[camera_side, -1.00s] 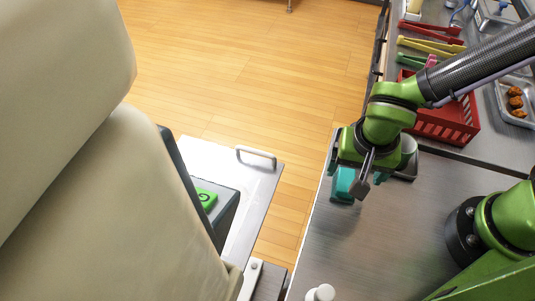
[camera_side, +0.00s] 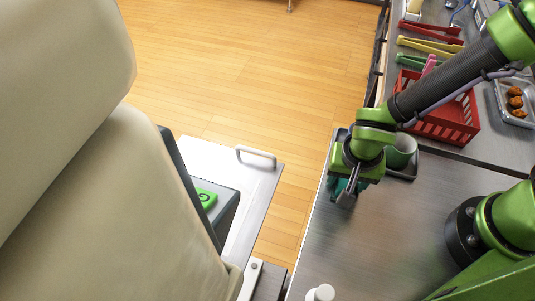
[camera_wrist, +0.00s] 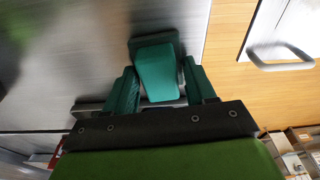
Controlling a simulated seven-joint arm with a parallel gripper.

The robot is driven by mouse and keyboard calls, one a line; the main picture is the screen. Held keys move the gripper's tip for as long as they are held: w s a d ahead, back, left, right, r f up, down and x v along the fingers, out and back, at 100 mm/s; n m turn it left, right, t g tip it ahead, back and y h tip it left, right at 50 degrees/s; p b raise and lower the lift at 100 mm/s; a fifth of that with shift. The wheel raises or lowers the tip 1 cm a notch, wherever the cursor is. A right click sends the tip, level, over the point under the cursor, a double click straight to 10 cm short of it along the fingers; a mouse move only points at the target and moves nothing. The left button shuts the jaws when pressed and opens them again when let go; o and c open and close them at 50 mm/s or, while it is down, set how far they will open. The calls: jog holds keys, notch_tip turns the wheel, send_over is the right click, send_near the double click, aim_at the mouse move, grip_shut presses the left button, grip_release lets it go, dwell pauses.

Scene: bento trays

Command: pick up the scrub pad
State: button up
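The scrub pad (camera_wrist: 158,72) is a teal block in the wrist view. It lies between the two teal fingers of my gripper (camera_wrist: 160,80). The fingers are apart, one on each side of the pad, with narrow gaps along part of its sides; contact at the tips cannot be told. In the side view my gripper (camera_side: 348,189) is low over the left edge of the steel counter (camera_side: 385,240). There the wrist and fingers mostly hide the pad.
A red basket (camera_side: 450,120), several tongs (camera_side: 430,47) and a metal food tray (camera_side: 515,103) are farther back. A white knob (camera_side: 320,292) is at the front edge. The counter's middle is clear.

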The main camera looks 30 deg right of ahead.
jog(key=c, duration=0.4)
jog(key=shift+o, duration=0.2)
notch_tip(320, 180, up, 10)
jog(key=shift+r, duration=0.1)
